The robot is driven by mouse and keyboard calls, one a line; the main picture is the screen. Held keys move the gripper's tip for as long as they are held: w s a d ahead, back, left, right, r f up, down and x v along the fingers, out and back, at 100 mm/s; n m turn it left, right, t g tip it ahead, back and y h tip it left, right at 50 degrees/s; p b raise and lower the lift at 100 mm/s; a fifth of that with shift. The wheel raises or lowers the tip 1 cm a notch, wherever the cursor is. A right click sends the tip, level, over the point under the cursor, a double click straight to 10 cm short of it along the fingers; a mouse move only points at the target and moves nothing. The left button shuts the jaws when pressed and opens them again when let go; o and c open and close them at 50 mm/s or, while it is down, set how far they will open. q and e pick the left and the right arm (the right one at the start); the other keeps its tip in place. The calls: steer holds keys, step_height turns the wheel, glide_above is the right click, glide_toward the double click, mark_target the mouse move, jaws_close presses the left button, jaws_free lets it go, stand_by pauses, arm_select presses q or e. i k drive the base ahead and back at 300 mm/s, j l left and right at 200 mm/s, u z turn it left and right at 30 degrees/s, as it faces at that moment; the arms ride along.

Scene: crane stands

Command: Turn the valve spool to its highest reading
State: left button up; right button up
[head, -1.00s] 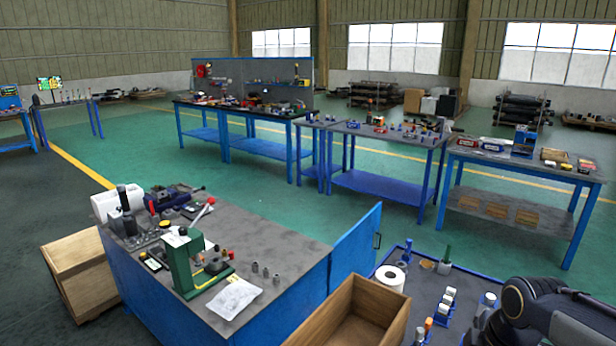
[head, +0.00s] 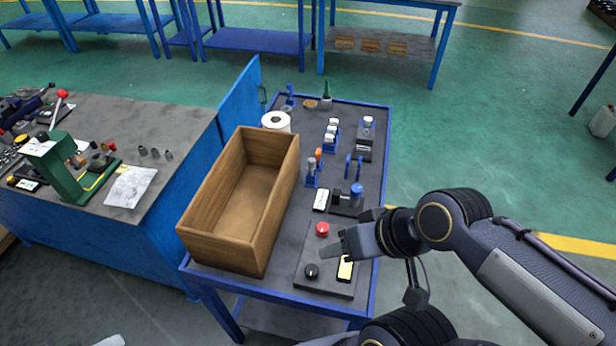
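My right arm comes in from the right, and its gripper (head: 334,249) hovers over or close to a dark panel (head: 308,257) at the near end of a blue-edged table. The gripper looks narrow from here; I cannot tell its finger gap. The panel carries a red button (head: 322,229), a black knob (head: 311,271) and a yellow-and-white label or display (head: 345,268). Behind it stands a dark fitting with a blue cap (head: 356,190), beside a small white-faced device (head: 321,200). I cannot tell for sure which part is the valve spool, and no reading is legible. My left gripper is not in view.
An open wooden box (head: 225,240) fills the table's left side. Toward the back are a white roll (head: 276,121), small blue stands with white pieces (head: 331,134) and a green bottle (head: 326,94). A workbench with a green press (head: 65,165) stands to the left.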

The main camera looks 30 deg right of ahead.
mark_target(356, 190)
steer(key=z, duration=1.3)
